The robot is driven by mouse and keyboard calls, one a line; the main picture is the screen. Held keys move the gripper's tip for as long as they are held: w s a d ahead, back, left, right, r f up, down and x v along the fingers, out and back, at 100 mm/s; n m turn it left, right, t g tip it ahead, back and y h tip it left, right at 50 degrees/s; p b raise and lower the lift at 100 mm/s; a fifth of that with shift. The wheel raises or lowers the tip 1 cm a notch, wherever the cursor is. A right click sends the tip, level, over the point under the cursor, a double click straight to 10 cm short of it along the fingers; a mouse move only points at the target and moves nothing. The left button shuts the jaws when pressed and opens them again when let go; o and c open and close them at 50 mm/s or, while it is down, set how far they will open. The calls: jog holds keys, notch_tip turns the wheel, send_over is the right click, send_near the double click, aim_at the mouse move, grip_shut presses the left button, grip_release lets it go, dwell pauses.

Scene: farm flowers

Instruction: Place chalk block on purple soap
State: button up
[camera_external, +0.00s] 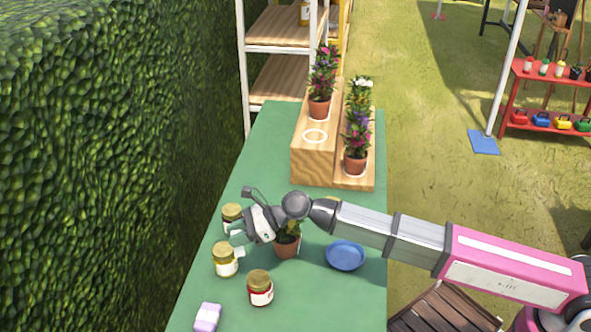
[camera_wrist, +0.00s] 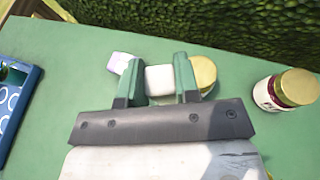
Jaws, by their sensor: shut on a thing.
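My gripper (camera_external: 238,242) reaches over the green table from the right, beside a gold-lidded jar (camera_external: 226,260). In the wrist view its two green fingers (camera_wrist: 159,80) are shut on the white chalk block (camera_wrist: 158,79). A small pale shape by the fingertips in the external view is probably this block. The purple soap (camera_external: 207,317), a pale lilac block, lies on the table near the bottom edge of the external view. It also shows in the wrist view (camera_wrist: 119,63), just beyond the left finger. Nothing is seen on top of it.
Another jar (camera_external: 232,216) and a red jar (camera_external: 260,288) stand close by. A potted flower (camera_external: 287,246) is under the arm, and a blue plate (camera_external: 345,256) is to its right. A blue tray (camera_wrist: 20,105) is at the wrist view's left. A hedge borders the table.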

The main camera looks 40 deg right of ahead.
jog(key=s+a+r+n+g+y, duration=0.15)
jog(key=s+a+n+g, duration=0.3)
jog(key=s+a, duration=1.25)
send_over(207, 316)
notch_tip(207, 316, down, 6)
jog(key=shift+g+h, duration=0.25)
jog(key=shift+f, duration=2.25)
jog(key=o, duration=0.9)
jog(key=shift+f, duration=0.1)
jog(key=shift+o, duration=0.2)
jog(key=shift+r, duration=0.2)
jog(key=v, duration=1.2)
